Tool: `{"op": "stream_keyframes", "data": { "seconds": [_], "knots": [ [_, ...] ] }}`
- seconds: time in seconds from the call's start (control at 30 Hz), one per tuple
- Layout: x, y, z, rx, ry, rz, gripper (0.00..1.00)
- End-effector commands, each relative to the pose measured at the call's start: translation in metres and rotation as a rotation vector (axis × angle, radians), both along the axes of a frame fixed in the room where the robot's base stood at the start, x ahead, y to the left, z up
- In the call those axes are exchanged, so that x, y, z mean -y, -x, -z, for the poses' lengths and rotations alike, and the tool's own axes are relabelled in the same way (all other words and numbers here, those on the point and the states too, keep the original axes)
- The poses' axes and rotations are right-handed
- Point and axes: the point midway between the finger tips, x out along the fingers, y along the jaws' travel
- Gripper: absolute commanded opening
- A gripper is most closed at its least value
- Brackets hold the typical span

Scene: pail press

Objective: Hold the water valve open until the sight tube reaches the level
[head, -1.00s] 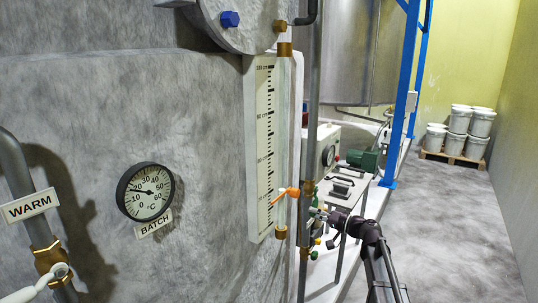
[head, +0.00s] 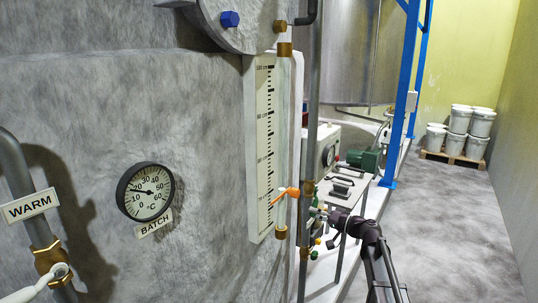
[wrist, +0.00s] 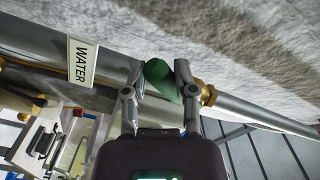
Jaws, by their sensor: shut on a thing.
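In the wrist view, the green water valve handle (wrist: 160,76) sits between the two fingers of my gripper (wrist: 162,84), which is shut on it. The handle is on a grey pipe beside a WATER label (wrist: 82,62). In the head view my gripper (head: 317,212) reaches in from the lower right to the pipework, and the handle there is too small to make out. The sight tube (head: 284,125) stands upright beside a white centimetre scale (head: 265,150). An orange piece (head: 291,191) crosses the tube low down. I cannot make out the water level.
A round dial (head: 146,192) marked BATCH is on the grey vessel wall. A WARM pipe (head: 42,235) stands at the left. A blue post (head: 403,95) and a green motor (head: 362,160) are beyond my gripper. White pails (head: 459,120) stand on a pallet; the floor at right is clear.

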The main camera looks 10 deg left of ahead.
Motion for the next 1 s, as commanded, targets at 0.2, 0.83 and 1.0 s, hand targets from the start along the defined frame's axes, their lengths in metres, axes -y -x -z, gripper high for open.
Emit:
{"op": "stream_keyframes", "data": {
  "seconds": [0.2, 0.83, 1.0],
  "knots": [
    [0.0, 0.0, -0.001, 0.0, -0.002, 0.003, 0.05],
    [-0.007, 0.02, -0.019, 0.001, -0.002, 0.001, 0.01],
    [-0.007, 0.02, -0.018, 0.0, -0.001, 0.0, 0.01]
  ]
}}
